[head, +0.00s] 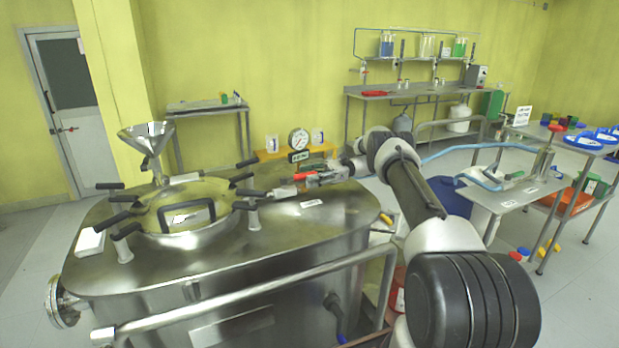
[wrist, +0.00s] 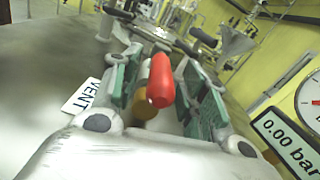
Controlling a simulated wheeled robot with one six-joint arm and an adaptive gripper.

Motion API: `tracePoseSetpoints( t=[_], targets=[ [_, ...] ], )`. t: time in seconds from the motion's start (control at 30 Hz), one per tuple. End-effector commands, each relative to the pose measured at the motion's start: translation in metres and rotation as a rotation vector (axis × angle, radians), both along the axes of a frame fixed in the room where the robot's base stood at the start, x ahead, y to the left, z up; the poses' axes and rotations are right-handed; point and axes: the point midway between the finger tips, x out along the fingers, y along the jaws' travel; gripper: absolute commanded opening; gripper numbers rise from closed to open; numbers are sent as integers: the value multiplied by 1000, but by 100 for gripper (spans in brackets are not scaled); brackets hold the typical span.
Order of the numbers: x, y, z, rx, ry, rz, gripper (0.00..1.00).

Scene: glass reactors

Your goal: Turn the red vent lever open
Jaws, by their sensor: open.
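The red vent lever (head: 304,176) is on the steel reactor top, in front of the pressure gauge. In the wrist view the red lever (wrist: 160,80) lies between the two green-padded fingers, with a brass-coloured part under it. My gripper (wrist: 166,88) is open around the lever, and clear space shows between the lever and at least the right pad. In the head view my gripper (head: 318,177) reaches the lever from the right. The white VENT label (wrist: 84,96) lies on the reactor top beside the gripper and also shows in the head view (head: 312,203).
A round gauge (head: 298,139) and a display (wrist: 287,142) reading 0.00 bar stand close behind the lever. The lidded hatch (head: 185,205) with black-handled clamps and a steel funnel (head: 148,145) are to the left. A metal rail (head: 250,290) runs along the reactor's front.

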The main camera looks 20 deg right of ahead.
Motion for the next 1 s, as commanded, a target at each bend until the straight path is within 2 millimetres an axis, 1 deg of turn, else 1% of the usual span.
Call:
tracePoseSetpoints(
  t=[0.07, 0.17, 0.27, 0.4, 0.5, 0.6, 0.77, 1.0],
  targets=[
    [0, 0, 1, 0, -1, 0, 43],
    [0, 0, 9, 0, -2, 0, 43],
    [0, 0, 26, -1, -4, 0, 43],
    [0, 0, 56, -1, -3, 0, 43],
    [0, 0, 75, -1, -2, 1, 43],
    [0, 0, 89, -1, -2, 0, 43],
    [0, 0, 99, 0, 0, 0, 43],
    [0, 0, 100, 0, 1, 0, 43]
  ],
)
